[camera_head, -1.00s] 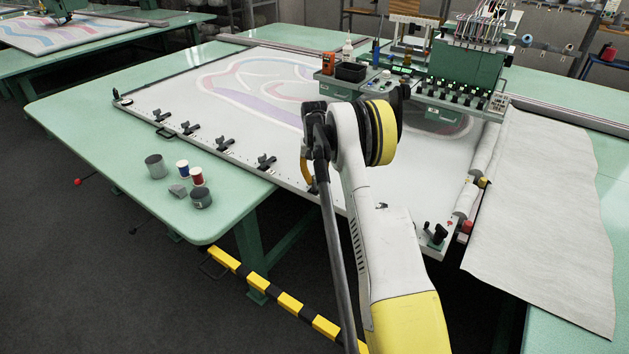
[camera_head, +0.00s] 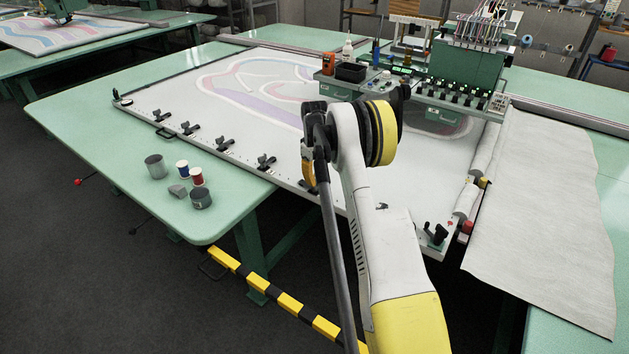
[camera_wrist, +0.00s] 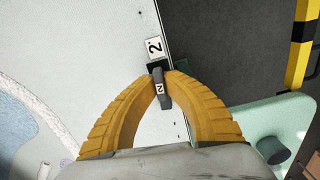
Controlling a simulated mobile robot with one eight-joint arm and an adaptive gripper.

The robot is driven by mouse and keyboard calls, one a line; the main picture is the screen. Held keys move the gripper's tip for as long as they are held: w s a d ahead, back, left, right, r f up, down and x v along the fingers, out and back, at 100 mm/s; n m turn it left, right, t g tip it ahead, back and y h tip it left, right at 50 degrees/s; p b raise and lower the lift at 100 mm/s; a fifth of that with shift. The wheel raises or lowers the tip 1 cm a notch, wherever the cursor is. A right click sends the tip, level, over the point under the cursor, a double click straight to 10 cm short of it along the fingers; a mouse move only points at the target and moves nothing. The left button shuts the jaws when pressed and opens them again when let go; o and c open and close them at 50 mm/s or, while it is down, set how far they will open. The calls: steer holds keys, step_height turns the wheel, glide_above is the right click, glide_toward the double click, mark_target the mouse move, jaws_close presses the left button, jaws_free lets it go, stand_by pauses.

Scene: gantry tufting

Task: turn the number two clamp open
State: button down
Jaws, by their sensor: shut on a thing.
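In the wrist view the number two clamp shows as a short dark lever (camera_wrist: 161,92) marked with a 2, at the edge of the white frame (camera_wrist: 110,60). A white tag with a 2 (camera_wrist: 153,47) is beside its pivot end. My gripper (camera_wrist: 163,76) has yellow ribbed fingers, shut on this lever with one finger on each side. In the head view my arm hides most of the gripper; a yellow finger (camera_head: 308,174) shows low over the frame's front edge, with a dark clamp part (camera_head: 308,187) just below it.
Several other black clamps, one here (camera_head: 266,162), line the frame's front edge to the left. Cans and thread spools (camera_head: 183,169) stand on the green table (camera_head: 235,198). The green tufting head (camera_head: 465,75) is at the back right.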

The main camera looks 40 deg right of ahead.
mark_target(315, 178)
steer(key=shift+n, duration=0.6)
steer(key=c, duration=1.5)
jaws_free()
step_height(315, 178, up, 12)
